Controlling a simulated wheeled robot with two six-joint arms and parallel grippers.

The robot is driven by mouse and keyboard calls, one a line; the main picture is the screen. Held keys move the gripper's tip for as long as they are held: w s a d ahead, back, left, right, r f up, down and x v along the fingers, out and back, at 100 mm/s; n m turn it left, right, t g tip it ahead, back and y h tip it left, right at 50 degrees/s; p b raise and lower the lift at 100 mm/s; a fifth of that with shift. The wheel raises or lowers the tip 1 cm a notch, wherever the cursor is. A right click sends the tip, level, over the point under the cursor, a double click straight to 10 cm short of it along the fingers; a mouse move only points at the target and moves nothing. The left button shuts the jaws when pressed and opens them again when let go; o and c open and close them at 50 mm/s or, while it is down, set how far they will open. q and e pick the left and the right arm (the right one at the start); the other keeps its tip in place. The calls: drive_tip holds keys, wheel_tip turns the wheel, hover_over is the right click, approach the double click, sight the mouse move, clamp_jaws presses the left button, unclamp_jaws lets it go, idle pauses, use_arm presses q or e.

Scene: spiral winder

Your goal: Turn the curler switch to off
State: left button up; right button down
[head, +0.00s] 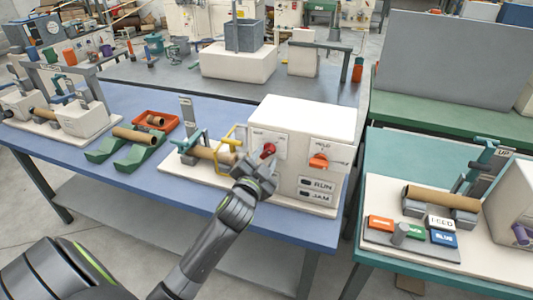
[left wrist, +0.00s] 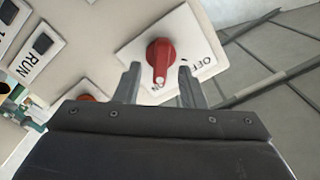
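The white winder box (head: 305,120) stands on the blue bench. Its red rotary switch (head: 267,150) is on the front face at the left; this switch also shows in the left wrist view (left wrist: 160,54). There its white-marked end points down toward a partly hidden label that seems to read ON. The OFF label (left wrist: 205,61) is to the right of the knob. My left gripper (head: 265,162) is at the switch, with its open fingers on either side of the knob. I cannot tell whether they touch it. My right gripper is not in view.
An orange switch (head: 319,161) sits on the same face, right of the red one, above the RUN (head: 318,185) and JAM plates. A yellow frame (head: 232,143) and cardboard tube (head: 212,154) are close on the left. A teal table (head: 400,150) stands at the right.

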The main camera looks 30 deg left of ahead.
use_arm(q)
drive_tip(key=shift+x, duration=0.8)
clamp_jaws()
